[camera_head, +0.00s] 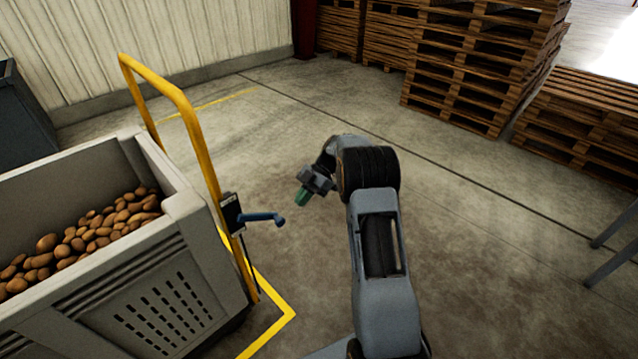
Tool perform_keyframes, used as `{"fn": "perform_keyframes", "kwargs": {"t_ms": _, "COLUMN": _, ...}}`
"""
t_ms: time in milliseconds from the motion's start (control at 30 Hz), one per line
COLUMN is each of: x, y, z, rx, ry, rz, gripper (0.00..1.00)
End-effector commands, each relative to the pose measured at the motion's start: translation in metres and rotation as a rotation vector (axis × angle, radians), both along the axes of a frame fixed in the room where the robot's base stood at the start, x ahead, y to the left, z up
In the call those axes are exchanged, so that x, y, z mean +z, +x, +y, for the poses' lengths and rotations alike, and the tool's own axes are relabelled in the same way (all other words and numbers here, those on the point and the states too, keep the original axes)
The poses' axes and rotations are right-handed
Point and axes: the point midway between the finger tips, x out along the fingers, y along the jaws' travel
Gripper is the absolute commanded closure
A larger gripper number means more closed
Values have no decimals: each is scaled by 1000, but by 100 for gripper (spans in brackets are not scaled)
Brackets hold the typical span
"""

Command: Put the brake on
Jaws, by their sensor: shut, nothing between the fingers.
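The handle stands at the right end of a grey crate (185,262) of potatoes. My gripper (301,198), with greenish fingertips, is shut and empty. In the picture it is up and to the right of the lever's knobbed end, apart from it. The lever's pivot is partly hidden by the bracket.
Potatoes (85,232) fill the crate. A yellow floor line (270,335) runs by the crate. Stacked pallets (480,60) stand at the back right, and grey legs (612,245) show at the right edge. The floor between is clear.

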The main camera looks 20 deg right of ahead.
Motion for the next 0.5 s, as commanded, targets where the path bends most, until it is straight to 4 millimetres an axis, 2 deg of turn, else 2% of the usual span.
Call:
{"fn": "perform_keyframes", "kwargs": {"t_ms": 100, "x": 7, "y": 8, "z": -24, "rx": -3, "ry": 0, "rz": 0, "gripper": 100}}
{"fn": "perform_keyframes", "kwargs": {"t_ms": 300, "x": 15, "y": 18, "z": -56, "rx": -3, "ry": 0, "rz": 3, "gripper": 100}}
{"fn": "perform_keyframes", "kwargs": {"t_ms": 500, "x": 19, "y": 24, "z": -72, "rx": -3, "ry": 1, "rz": 1, "gripper": 100}}
